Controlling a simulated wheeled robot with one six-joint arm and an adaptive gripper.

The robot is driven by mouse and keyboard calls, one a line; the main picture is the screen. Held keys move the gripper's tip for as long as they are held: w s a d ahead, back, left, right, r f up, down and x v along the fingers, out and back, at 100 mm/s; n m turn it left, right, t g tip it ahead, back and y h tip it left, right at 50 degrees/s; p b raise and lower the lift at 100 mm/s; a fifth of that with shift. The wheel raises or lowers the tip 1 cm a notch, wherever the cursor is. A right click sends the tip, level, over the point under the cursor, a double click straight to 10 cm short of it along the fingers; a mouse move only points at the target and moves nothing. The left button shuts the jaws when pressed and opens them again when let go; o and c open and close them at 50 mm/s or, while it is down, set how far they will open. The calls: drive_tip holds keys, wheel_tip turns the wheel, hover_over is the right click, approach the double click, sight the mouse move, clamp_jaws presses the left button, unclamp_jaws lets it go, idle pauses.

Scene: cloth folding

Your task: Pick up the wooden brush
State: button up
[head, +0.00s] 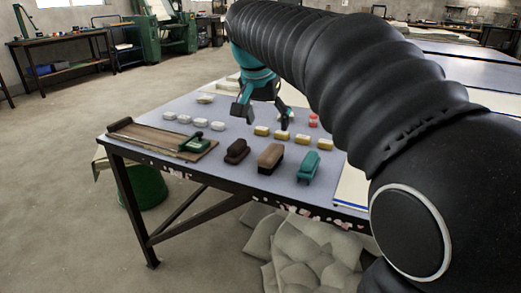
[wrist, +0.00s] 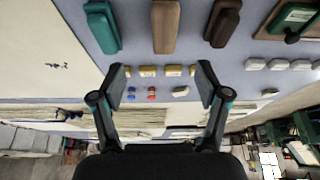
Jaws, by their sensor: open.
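The wooden brush, a mid-brown block (head: 271,157), lies near the front edge of the table, between a dark brown brush (head: 237,151) and a teal brush (head: 309,167). In the wrist view the wooden brush (wrist: 165,27) is at the top middle, with the teal brush (wrist: 102,25) to its left and the dark brown one (wrist: 222,22) to its right. My gripper (head: 262,113) is open and empty above the table, farther back than the brushes. In the wrist view its spread fingers (wrist: 162,80) are below the brush in the picture, apart from it.
Several yellow blocks (head: 262,131) form a row behind the brushes. White pieces (head: 201,122) and a wooden board with a green tool (head: 194,143) lie to the left. Small red items (head: 313,120) stand farther back. Grey sacks (head: 303,250) lie on the floor in front.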

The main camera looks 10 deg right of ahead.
sight(271, 151)
drive_tip(key=x, duration=0.4)
drive_tip(key=w+x, duration=0.1)
drive_tip(key=x, duration=0.3)
drive_tip(key=shift+w+b, duration=0.15)
drive_tip(key=shift+b, duration=0.15)
drive_tip(key=shift+x, duration=2.65)
drive_tip(key=shift+a+f, duration=0.1)
drive_tip(key=shift+f, duration=0.15)
drive_tip(key=c, duration=1.3)
drive_tip(key=shift+r, duration=0.1)
